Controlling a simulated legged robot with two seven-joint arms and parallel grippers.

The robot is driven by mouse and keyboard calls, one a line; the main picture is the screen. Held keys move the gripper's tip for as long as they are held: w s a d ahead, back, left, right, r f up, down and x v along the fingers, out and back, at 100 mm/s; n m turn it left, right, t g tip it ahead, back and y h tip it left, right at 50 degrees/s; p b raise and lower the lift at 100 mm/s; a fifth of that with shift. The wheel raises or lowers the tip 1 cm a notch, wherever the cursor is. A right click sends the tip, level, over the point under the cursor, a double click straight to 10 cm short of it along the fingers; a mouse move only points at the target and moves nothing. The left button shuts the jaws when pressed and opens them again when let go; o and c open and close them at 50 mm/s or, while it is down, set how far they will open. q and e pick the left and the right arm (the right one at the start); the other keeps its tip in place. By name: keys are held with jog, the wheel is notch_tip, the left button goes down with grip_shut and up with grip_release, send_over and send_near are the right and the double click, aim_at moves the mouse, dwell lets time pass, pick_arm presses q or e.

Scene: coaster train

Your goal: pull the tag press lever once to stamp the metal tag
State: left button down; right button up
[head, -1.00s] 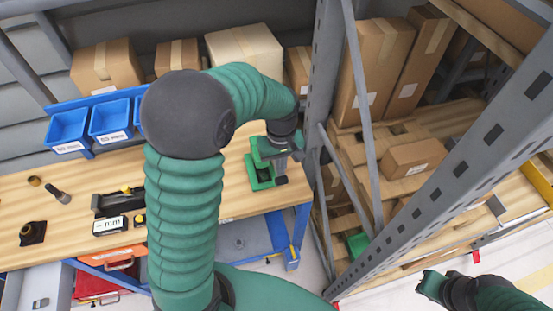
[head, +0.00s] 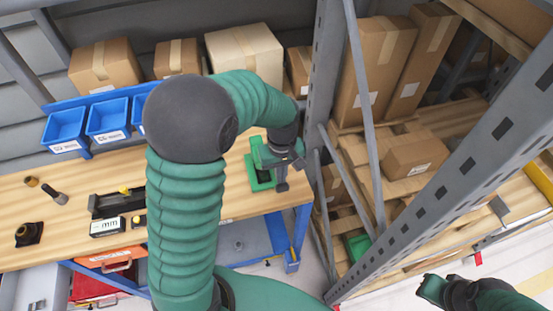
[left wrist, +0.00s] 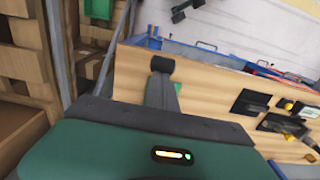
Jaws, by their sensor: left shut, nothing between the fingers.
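The green tag press (head: 260,178) stands at the right end of the wooden bench. My left gripper (head: 283,160) is right over it in the head view, shut and empty, and hides much of the press. A grey lever arm with a black knob (head: 282,187) shows just below the gripper. In the left wrist view the black knob (left wrist: 162,65) is straight ahead of my green gripper body; whether the fingers touch the lever is hidden. I cannot make out the metal tag. My right gripper (head: 430,288) is at lower right, over the floor, far from the press.
A grey rack upright (head: 320,90) stands close to the right of the press, with boxed shelves beyond.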

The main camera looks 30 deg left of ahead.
pick_arm(q)
jog(key=shift+f, duration=0.15)
jog(key=shift+s+d+f+b, duration=0.2)
jog(key=shift+f+b, duration=0.35)
jog(key=shift+f, duration=0.1)
notch_tip(320, 180, up, 13)
jog(key=p, duration=1.2)
jog(key=s+d+f+m+t+b, duration=0.1)
jog(key=s+d+f+m+b, duration=0.2)
jog(key=s+f+m+b, duration=0.1)
jog(key=s+d+f+m+t+b, duration=0.1)
jog(key=s+d+f+m+b, duration=0.2)
jog(key=f+m+b, duration=0.3)
notch_tip(320, 180, down, 2)
jog(key=shift+s+f+t+b, duration=0.2)
jog(key=shift+s+t+b, duration=0.15)
jog(key=shift+b, duration=0.75)
